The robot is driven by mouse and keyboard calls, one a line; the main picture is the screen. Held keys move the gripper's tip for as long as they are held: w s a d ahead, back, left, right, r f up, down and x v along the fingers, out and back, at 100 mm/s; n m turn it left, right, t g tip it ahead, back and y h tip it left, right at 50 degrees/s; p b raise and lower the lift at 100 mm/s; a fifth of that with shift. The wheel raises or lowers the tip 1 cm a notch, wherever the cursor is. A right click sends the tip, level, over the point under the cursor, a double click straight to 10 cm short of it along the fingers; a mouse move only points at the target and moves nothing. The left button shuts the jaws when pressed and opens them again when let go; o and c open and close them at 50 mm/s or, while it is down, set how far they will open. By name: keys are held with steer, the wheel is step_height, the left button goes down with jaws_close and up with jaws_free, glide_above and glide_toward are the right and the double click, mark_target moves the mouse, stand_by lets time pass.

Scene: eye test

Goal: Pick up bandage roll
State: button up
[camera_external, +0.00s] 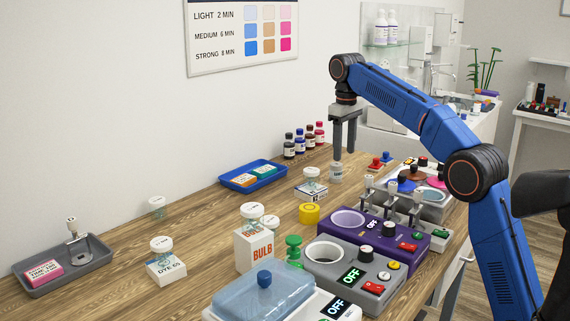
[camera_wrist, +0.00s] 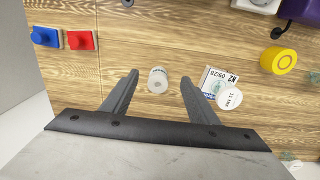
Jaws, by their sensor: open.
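The bandage roll (camera_external: 336,173) appears to be the small whitish cylinder standing on the wooden table, near the row of dark bottles. It also shows in the wrist view (camera_wrist: 157,81), seen from above between the two finger lines, nearer the left finger. My gripper (camera_external: 345,154) points down over it with its fingers apart and empty. In the wrist view the fingers of my gripper (camera_wrist: 160,77) show clear gaps to the roll on both sides. In the external view the roll sits just under the left fingertip; I cannot tell the exact height gap.
A white-lidded jar (camera_wrist: 229,97) on a small printed box stands close right of the fingers in the wrist view. A yellow ring (camera_external: 309,214) is farther right. Red (camera_wrist: 80,40) and blue (camera_wrist: 45,37) pieces lie left. Bottles (camera_external: 304,141) stand by the wall.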

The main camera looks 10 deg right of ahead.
mark_target(337, 164)
steer(key=shift+w+a+f, duration=0.7)
steer(key=shift+w+a, duration=0.1)
steer(key=shift+w, duration=0.15)
steer(key=shift+f, duration=3.65)
steer(key=c, duration=1.1)
